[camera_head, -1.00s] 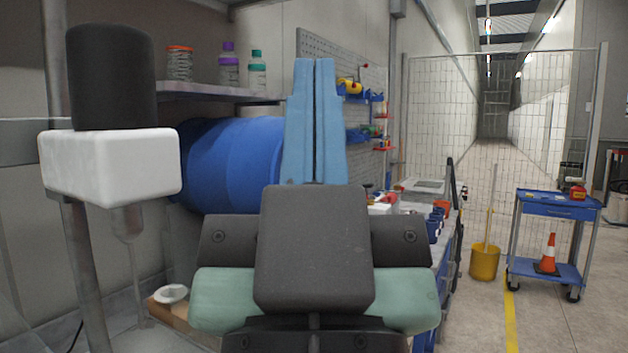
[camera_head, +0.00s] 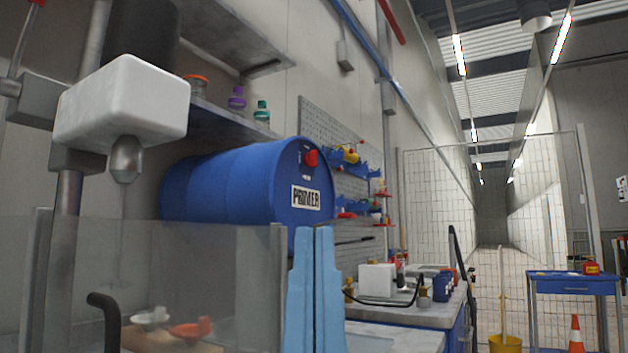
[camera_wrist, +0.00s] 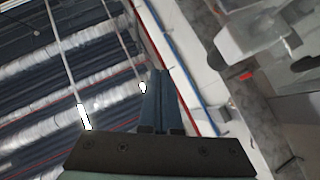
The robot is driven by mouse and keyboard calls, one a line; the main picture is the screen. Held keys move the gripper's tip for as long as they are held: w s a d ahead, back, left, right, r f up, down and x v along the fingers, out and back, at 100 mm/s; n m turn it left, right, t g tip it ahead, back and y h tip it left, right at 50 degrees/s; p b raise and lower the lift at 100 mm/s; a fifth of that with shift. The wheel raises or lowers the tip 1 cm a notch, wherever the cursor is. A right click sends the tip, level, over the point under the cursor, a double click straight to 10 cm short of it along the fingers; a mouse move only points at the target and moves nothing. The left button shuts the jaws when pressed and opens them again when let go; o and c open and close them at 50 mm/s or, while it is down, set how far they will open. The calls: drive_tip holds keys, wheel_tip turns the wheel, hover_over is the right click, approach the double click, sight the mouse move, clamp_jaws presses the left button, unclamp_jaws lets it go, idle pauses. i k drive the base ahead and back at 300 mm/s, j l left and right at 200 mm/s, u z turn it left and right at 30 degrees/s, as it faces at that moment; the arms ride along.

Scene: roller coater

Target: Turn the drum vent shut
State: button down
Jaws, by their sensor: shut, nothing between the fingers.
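A blue drum (camera_head: 240,188) with a "PRIMER" label (camera_head: 306,197) lies on its side left of the middle in the head view. Its round end faces right, toward the pegboard side. The drum vent, a small red knob (camera_head: 311,158), sits high on that end; its turned position is too small to read. My gripper (camera_head: 313,229) has pale blue fingers, pointing up and pressed together with nothing between them. In the picture it lies below the drum's end, apart from the vent. In the wrist view my gripper (camera_wrist: 160,73) points toward the ceiling and wall; I cannot make out the vent there.
A white machine head (camera_head: 122,102) with a nozzle hangs at left, above a clear guard panel (camera_head: 150,270). A shelf (camera_head: 225,122) with jars runs behind the drum. A workbench (camera_head: 400,312) with a white box (camera_head: 377,281) stands to the right.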

sight(310, 159)
drive_tip(key=i+l+z, duration=0.1)
drive_tip(key=i+l, duration=0.4)
drive_tip(key=l, duration=0.15)
drive_tip(key=i+l+z, duration=0.1)
drive_tip(key=i+l, duration=0.4)
